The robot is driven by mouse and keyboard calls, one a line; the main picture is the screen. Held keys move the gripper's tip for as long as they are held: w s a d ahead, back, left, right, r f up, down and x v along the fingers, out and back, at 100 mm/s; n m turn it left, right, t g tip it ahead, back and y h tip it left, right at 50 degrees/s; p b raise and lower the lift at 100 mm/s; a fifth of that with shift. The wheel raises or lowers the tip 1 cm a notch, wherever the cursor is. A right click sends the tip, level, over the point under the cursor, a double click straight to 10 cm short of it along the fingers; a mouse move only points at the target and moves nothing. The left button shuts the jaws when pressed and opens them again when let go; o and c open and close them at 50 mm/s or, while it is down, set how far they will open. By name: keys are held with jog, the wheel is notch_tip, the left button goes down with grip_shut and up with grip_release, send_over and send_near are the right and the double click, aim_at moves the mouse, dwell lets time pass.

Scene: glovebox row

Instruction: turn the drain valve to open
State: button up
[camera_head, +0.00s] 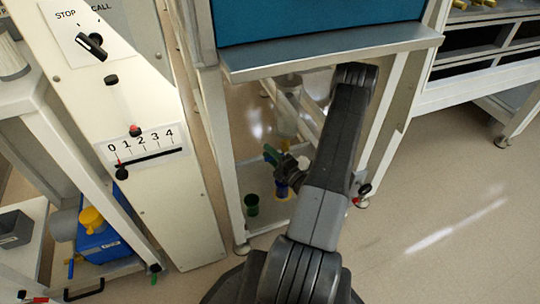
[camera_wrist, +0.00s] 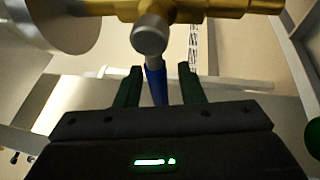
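The drain valve (camera_wrist: 180,10) is a brass fitting across the top of the wrist view, with a round silver cap and a blue lever handle (camera_wrist: 156,83) pointing towards my gripper (camera_wrist: 160,84). My gripper's two dark green fingers are apart, one on each side of the blue handle, with a visible gap on both sides. In the head view my gripper (camera_head: 272,155) is low under the glovebox, at the end of my dark arm.
The glovebox's grey ledge (camera_head: 330,52) hangs over my arm. A white control panel (camera_head: 140,150) stands left. A green cup (camera_head: 251,204) is low inside the frame. A blue container with a yellow cap (camera_head: 95,235) is at lower left. The floor at right is clear.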

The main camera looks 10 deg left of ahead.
jog(key=shift+c, duration=0.4)
grip_shut()
jog(key=shift+f, duration=0.15)
jog(key=w+d+f+n+g+h+b, duration=0.1)
jog(key=f+n+h, duration=0.4)
jog(key=n, duration=0.6)
jog(key=shift+w+d+f+n+g+b, duration=0.4)
jog(key=shift+w+d+f+b, duration=0.15)
jog(key=shift+d+b, duration=0.6)
